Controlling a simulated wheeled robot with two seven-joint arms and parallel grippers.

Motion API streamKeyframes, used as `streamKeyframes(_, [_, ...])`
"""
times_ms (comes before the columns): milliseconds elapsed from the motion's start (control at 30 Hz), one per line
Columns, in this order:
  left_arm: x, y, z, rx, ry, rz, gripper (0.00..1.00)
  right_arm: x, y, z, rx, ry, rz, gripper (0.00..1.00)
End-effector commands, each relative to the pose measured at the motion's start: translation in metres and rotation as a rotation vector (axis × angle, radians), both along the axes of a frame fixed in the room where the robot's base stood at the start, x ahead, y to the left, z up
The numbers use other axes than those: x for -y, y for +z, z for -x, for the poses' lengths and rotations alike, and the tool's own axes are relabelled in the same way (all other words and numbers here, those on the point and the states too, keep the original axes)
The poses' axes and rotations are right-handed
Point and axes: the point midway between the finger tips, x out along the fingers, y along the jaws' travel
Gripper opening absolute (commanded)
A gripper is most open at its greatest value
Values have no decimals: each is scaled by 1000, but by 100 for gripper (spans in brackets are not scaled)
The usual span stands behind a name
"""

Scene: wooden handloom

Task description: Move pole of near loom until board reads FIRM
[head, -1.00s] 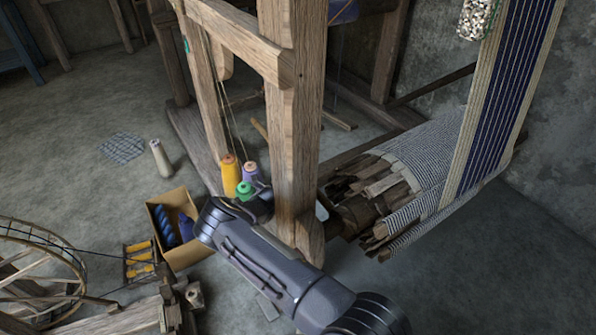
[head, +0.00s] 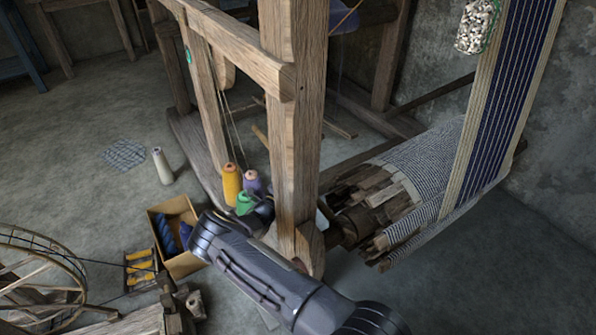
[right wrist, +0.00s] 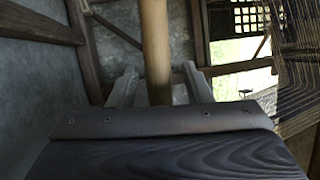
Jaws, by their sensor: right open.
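The near loom (head: 292,130) fills the middle of the head view, with a thick upright post and cross-beam. In the right wrist view, a round light-wood pole (right wrist: 155,50) rises upright between the two fingers of my right gripper (right wrist: 160,88). The fingers are spread, with a gap on each side of the pole; I cannot tell how deep it sits between them. In the head view my right arm reaches in from the bottom, and its gripper end is mostly hidden near the post. My left gripper and any board with a reading are not in view.
Striped warp (head: 505,100) runs down to a cloth-wrapped beam (head: 420,170) at right. A netted bag of pebbles (head: 477,25) hangs beside it. Thread cones (head: 232,185) and an open box (head: 178,262) stand left of the post. A spinning wheel (head: 40,280) is at lower left.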

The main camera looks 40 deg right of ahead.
Motion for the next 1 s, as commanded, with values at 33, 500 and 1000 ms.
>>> streamKeyframes(33, [0, 6, 0, 0, 0, 0, 38, -11, 1, 2, -1, 4, 0, 45])
streamKeyframes(500, [0, 15, 0, 0, 0, 0, 38, -51, -11, 14, 1, 0, 1, 45])
streamKeyframes(1000, [0, 15, 0, 0, 0, 0, 38, -51, -10, 14, 1, 1, 1, 45])
